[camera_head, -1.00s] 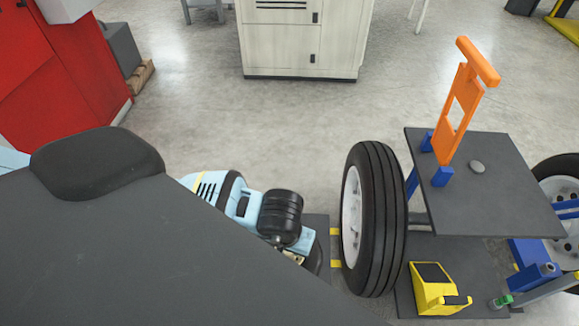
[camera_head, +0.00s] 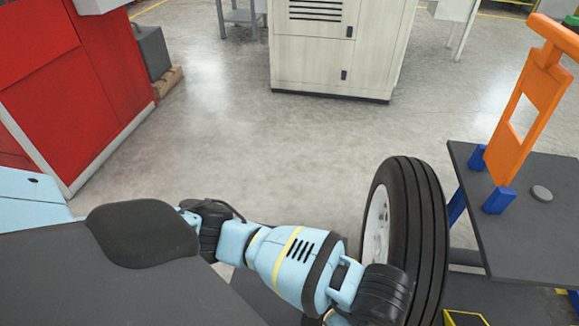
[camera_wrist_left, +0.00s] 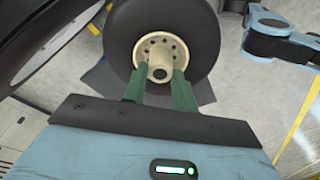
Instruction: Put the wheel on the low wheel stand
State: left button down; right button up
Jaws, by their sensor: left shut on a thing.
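In the left wrist view, a wheel (camera_wrist_left: 203,30) with a black tyre and a cream hub is in front of my left gripper (camera_wrist_left: 160,73). The two green fingers are shut on the protruding hub. In the head view my left arm reaches toward the bottom centre; its gripper and the held wheel are out of sight there. I cannot clearly make out the low wheel stand. Dark grey flat pieces (camera_wrist_left: 96,88) show on the floor behind the held wheel. My right gripper is not in view.
A large upright wheel (camera_head: 418,240) with a white rim stands right of my left arm, also at the left wrist view's edge (camera_wrist_left: 38,40). Right of it is a dark table (camera_head: 520,225) with an orange frame (camera_head: 525,110). A red cabinet (camera_head: 85,90) and white cabinet (camera_head: 335,45) stand behind open floor.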

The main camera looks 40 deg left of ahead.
pick_arm(q)
jog(key=a+f, duration=0.2)
jog(key=a, duration=0.6)
jog(key=a+f, duration=0.3)
jog(key=a, duration=0.5)
jog(key=shift+w, duration=0.15)
jog(key=shift+f, duration=0.1)
jog(key=c, duration=1.1)
grip_release()
